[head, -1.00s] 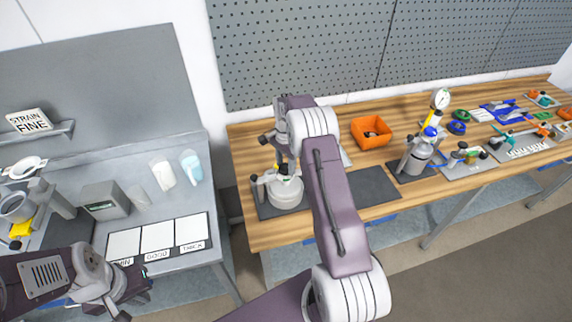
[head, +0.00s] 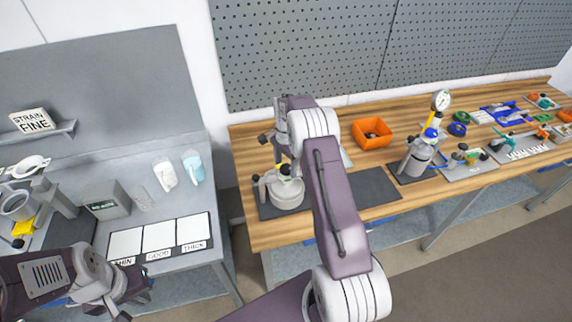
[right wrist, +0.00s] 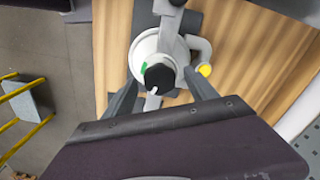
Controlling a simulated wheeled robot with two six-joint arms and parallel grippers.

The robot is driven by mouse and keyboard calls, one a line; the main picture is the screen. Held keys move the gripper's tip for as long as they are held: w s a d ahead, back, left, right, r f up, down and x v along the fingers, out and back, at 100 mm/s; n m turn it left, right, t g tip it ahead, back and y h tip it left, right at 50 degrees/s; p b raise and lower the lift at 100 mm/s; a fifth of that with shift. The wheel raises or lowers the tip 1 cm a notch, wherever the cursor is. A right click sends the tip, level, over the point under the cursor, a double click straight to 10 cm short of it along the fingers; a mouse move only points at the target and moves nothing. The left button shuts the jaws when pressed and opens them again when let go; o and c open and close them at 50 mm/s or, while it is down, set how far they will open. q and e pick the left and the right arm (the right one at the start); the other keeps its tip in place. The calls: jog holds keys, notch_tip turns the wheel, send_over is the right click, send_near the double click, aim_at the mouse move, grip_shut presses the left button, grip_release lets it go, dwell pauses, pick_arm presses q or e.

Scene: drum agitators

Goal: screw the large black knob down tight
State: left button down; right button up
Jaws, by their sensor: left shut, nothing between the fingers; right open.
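The large black knob (right wrist: 158,78) sits on top of a pale round pot (right wrist: 145,50). In the head view the knob (head: 285,169) is small, on the pot (head: 286,196) at the left end of the wooden bench. My right gripper (right wrist: 162,93) is open, its two grey fingers on either side of the knob and apart from it in the right wrist view. I cannot tell the fingertips' height against the knob. In the head view my right arm partly covers the area. My left gripper (head: 138,287) is shut and empty, low at the left by the grey table.
The pot has a side spout with a yellow end (right wrist: 205,70). It stands on a dark mat (head: 375,188). An orange bin (head: 371,133) and a grey pressure vessel with a gauge (head: 420,155) stand to the right. White cards (head: 159,237) lie on the grey table.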

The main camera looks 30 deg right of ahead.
aim_at(286, 168)
jog(key=shift+w+r, duration=0.1)
jog(key=shift+r, duration=0.05)
notch_tip(286, 168, up, 9)
jog(key=b, duration=0.2)
